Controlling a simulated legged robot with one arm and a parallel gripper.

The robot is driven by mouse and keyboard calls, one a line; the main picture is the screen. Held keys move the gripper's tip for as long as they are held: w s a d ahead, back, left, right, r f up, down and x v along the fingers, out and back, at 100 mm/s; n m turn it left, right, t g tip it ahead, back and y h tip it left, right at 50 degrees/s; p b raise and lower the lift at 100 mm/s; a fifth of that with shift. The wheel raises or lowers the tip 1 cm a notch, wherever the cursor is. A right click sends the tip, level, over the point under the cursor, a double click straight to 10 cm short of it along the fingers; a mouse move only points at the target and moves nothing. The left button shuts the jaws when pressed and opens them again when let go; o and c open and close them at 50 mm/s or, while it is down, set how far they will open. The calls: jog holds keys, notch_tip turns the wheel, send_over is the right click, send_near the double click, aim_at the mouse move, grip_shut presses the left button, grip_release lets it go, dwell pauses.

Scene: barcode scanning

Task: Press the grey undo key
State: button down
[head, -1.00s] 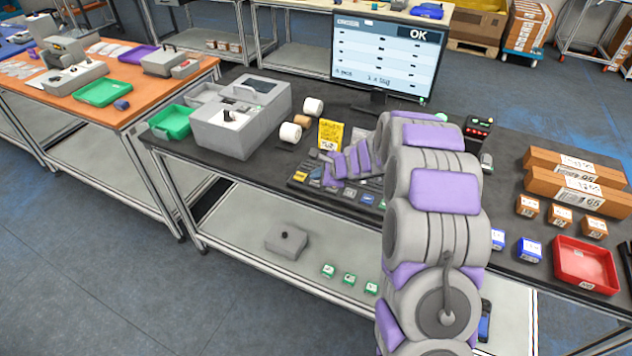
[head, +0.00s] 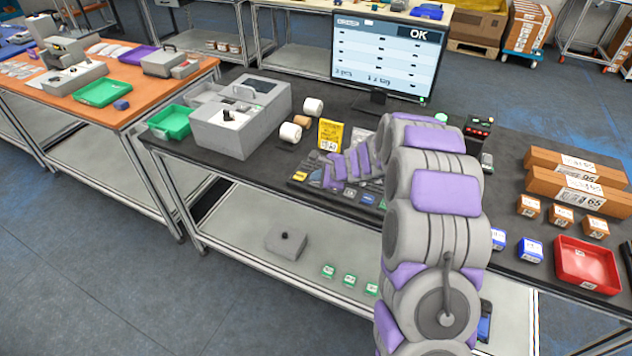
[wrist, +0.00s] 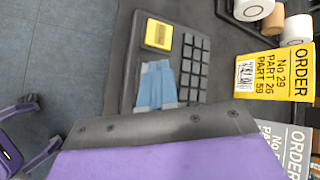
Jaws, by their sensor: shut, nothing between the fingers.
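A dark key panel (head: 343,205) lies along the front edge of the black bench. The yellow key also shows in the wrist view (wrist: 158,34). My gripper (wrist: 157,70) is shut and empty, its pale blue-grey fingertips over the panel just below the yellow key. I cannot tell whether they touch it. The grey undo key cannot be made out clearly; the fingers cover that part of the panel.
A yellow order card (head: 330,135) stands behind the panel, with paper rolls (head: 290,132) beside it. A grey printer-like box (head: 240,115) is at left, a monitor (head: 388,55) behind. Small boxes and a red tray (head: 587,265) are at right.

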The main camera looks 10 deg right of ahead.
aim_at(318, 184)
jog(key=shift+r+p, duration=0.85)
notch_tip(318, 184, up, 5)
jog(key=p, duration=0.4)
jog(key=shift+p, duration=0.3)
dwell(0.5)
